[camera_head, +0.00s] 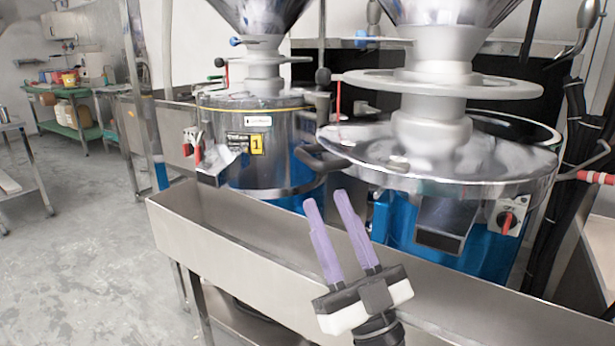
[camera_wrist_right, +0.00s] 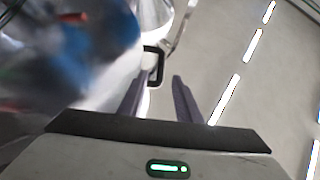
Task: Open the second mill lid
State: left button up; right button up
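The second mill, on the right in the head view, has a blue body (camera_head: 490,250) and a wide shiny metal lid (camera_head: 370,150). The lid lies across the mill's top around the grey central neck. A black handle (camera_head: 322,158) sticks out at the lid's left edge. My right gripper (camera_head: 327,199) has two purple fingers, apart and empty, just below the handle. In the right wrist view the black handle (camera_wrist_right: 157,66) appears just beyond the open fingertips (camera_wrist_right: 158,79). I cannot see any contact with it. My left gripper is not in view.
The first mill (camera_head: 258,155), labelled 1, stands to the left. A long metal trough (camera_head: 225,225) runs in front of both mills. A red switch (camera_head: 506,222) is on the second mill's front. Open floor (camera_head: 80,240) lies at the left.

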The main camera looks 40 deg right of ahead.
aim_at(307, 154)
jog(key=p+x, duration=0.1)
jog(key=x, duration=0.8)
jog(key=shift+w+r, duration=0.2)
jog(key=shift+r, duration=0.05)
grip_shut()
